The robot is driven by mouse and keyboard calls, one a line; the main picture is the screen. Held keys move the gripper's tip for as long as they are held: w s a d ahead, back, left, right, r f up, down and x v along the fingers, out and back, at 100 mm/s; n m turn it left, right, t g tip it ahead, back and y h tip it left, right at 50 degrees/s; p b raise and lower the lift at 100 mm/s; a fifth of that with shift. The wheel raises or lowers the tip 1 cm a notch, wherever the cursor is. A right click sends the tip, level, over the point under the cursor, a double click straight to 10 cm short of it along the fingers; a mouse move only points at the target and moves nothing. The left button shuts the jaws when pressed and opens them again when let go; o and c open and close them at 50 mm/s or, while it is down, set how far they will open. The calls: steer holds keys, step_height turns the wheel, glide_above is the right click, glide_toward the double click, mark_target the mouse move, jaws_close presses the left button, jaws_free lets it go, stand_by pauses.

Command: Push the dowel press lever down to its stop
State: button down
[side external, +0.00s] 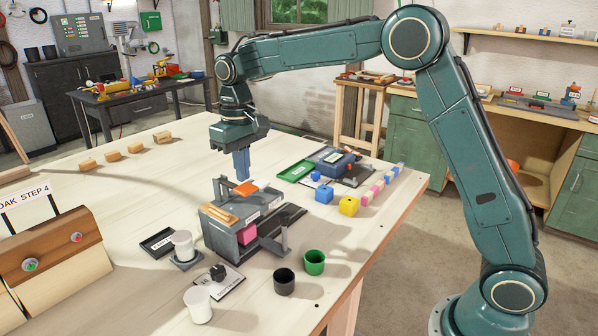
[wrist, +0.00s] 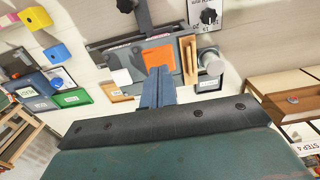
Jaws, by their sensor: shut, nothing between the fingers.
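An orange plate (side external: 245,188) lies on top, beside a white one; the orange plate also shows in the wrist view (wrist: 158,54). My gripper (side external: 241,176) is shut and empty, pointing down just above the orange plate. In the wrist view its fingertips (wrist: 160,70) overlap the plate's near edge; contact is unclear.
Wooden sticks (side external: 219,212) lie on the press top. Blue and yellow blocks (side external: 349,206) and a green tray (side external: 295,171) are to the right.

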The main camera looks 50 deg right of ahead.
mark_target(244, 187)
steer(key=shift+r, duration=2.4)
steer(key=s+d+r+t, duration=0.1)
steer(key=s+d+r, duration=0.15)
steer(key=s, duration=0.55)
steer(key=s+d+r+t, duration=0.1)
steer(key=s+r+t, duration=0.15)
steer(key=s, duration=0.55)
steer(key=s+f+t, duration=0.1)
steer(key=s+f, duration=0.1)
steer(key=s, duration=0.6)
steer(key=s+d+f+t, duration=0.1)
steer(key=s+f, duration=0.2)
steer(key=s, duration=0.5)
steer(key=shift+s+d+f, duration=0.25)
steer(key=shift+s+f, duration=0.05)
steer(key=shift+f, duration=0.05)
